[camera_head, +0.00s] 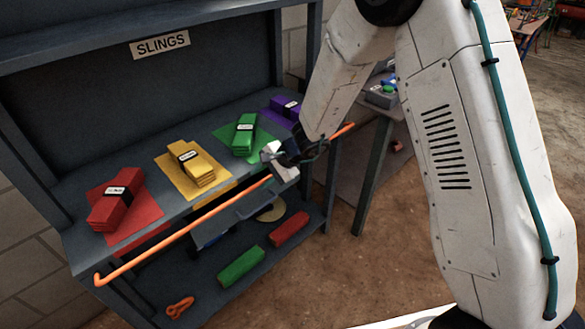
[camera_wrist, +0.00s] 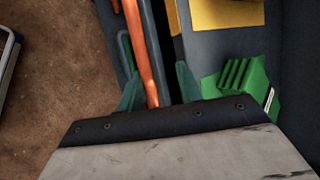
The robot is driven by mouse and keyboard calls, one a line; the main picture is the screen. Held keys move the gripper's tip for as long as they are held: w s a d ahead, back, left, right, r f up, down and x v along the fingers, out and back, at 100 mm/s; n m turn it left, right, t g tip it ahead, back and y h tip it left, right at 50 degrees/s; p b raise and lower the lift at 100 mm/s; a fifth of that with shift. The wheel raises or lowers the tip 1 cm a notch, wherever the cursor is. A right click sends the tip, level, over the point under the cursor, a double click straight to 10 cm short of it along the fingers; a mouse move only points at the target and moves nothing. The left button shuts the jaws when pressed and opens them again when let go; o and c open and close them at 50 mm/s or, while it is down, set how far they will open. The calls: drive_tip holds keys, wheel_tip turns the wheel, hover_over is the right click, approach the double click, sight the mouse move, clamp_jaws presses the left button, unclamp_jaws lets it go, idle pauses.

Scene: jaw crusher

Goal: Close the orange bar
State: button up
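The orange bar (camera_head: 190,225) is a long thin rod running along the front of the sling shelf, with a bent end at its lower left. It stands out in front of the shelf edge and slants up to the right past my gripper. My gripper (camera_head: 277,161) is at the bar's right half. In the wrist view the bar (camera_wrist: 143,55) runs between the two green fingers of my gripper (camera_wrist: 159,85). Gaps show on both sides of the bar, so the fingers are open around it. Whether either finger touches it is hard to tell.
The dark shelf (camera_head: 80,178) holds red (camera_head: 112,208), yellow (camera_head: 192,163), green (camera_head: 243,134) and purple (camera_head: 285,107) slings on coloured mats. A green roll (camera_head: 241,266), a red roll (camera_head: 289,229) and an orange shackle (camera_head: 180,307) lie on the lower shelf. A table stands behind my arm.

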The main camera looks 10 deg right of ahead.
drive_tip(key=t+y, duration=0.1)
drive_tip(key=f+t+y, duration=0.1)
drive_tip(key=s+f+n+t+y, duration=0.1)
drive_tip(key=shift+d, duration=0.35)
drive_tip(key=s+d+f+n+t+y, duration=0.2)
drive_tip(key=s+d+t+y, duration=0.2)
drive_tip(key=d, duration=0.3)
drive_tip(key=s+a+r+n+g+y, duration=0.1)
drive_tip(key=s+a+r+n+g, duration=0.2)
drive_tip(key=r, duration=0.4)
drive_tip(key=s+a+r+n+g+y, duration=0.1)
drive_tip(key=s+r+g+y, duration=0.1)
drive_tip(key=r+g, duration=0.35)
drive_tip(key=s+d+r+n+g+h, duration=0.1)
drive_tip(key=s+r+n+g+h, duration=0.2)
drive_tip(key=s+r, duration=0.7)
drive_tip(key=shift+s+d+r+n+g+h, duration=0.35)
drive_tip(key=shift+r+n+g, duration=0.25)
drive_tip(key=shift+r+g, duration=0.35)
